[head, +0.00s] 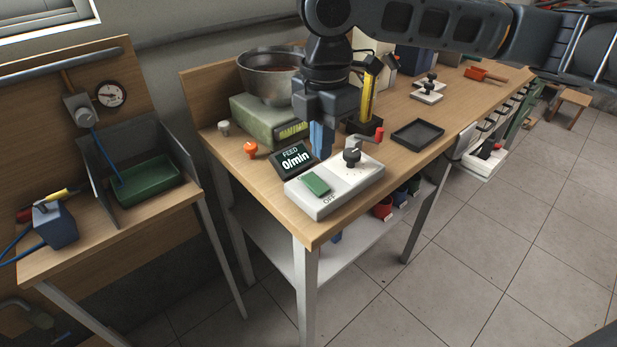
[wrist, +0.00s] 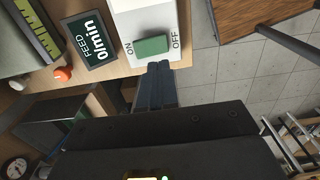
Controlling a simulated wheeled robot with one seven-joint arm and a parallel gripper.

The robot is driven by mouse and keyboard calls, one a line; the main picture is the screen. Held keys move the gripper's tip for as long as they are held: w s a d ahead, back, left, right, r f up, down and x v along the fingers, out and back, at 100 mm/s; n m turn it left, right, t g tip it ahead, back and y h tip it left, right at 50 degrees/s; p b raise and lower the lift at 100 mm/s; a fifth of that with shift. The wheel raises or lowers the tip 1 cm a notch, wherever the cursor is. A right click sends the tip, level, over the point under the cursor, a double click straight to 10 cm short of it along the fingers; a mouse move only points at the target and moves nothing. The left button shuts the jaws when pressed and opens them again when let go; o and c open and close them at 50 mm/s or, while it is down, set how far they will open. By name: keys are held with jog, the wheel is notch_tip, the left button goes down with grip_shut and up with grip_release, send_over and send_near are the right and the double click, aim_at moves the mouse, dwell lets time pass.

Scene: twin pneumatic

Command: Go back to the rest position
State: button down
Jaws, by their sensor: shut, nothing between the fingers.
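My gripper (head: 321,140) is shut and empty, pointing down above the wooden workbench (head: 312,229), behind the white control box in the head view. In the wrist view its blue fingers (wrist: 158,82) are together, near the edge of the control box. The switch also shows in the wrist view (wrist: 151,45) between ON and OFF. A display (head: 293,159) reads FEED 0/min.
A metal bowl (head: 270,77) sits on a green machine base (head: 258,117) at the back left. An orange knob (head: 250,148), a black tray (head: 417,134) and a yellow column (head: 368,97) stand nearby. A second bench (head: 93,245) is at left.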

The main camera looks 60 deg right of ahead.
jog(key=shift+w+a, duration=0.1)
jog(key=w+a+r+m+t+y, duration=0.3)
jog(key=w+a+r+t+y, duration=0.15)
jog(key=a, duration=0.55)
jog(key=w+a+r+m+t+y, duration=0.2)
jog(key=w+a+r+t+y, duration=0.25)
jog(key=a, duration=0.55)
jog(key=w+a+r+m+t+y, duration=0.2)
jog(key=w+a+r+m+t, duration=0.25)
jog(key=a, duration=0.55)
jog(key=s+d+f+m+t+h, duration=0.2)
jog(key=s+f+m+h, duration=0.3)
jog(key=s+f, duration=0.35)
jog(key=s+d+f+m+t+h, duration=0.2)
jog(key=s+f+m+h, duration=0.3)
jog(key=s+f, duration=0.4)
jog(key=s+d+f+n+g, duration=0.1)
jog(key=s+d+f+n, duration=0.1)
jog(key=s, duration=0.8)
jog(key=s+d+f+n+g+h, duration=0.1)
jog(key=s+d+f+n, duration=0.1)
jog(key=s+d, duration=0.3)
jog(key=s, duration=0.4)
jog(key=shift+s+d+f+n+g, duration=0.15)
jog(key=shift+s+f+n+g, duration=0.2)
jog(key=shift+s+f, duration=0.05)
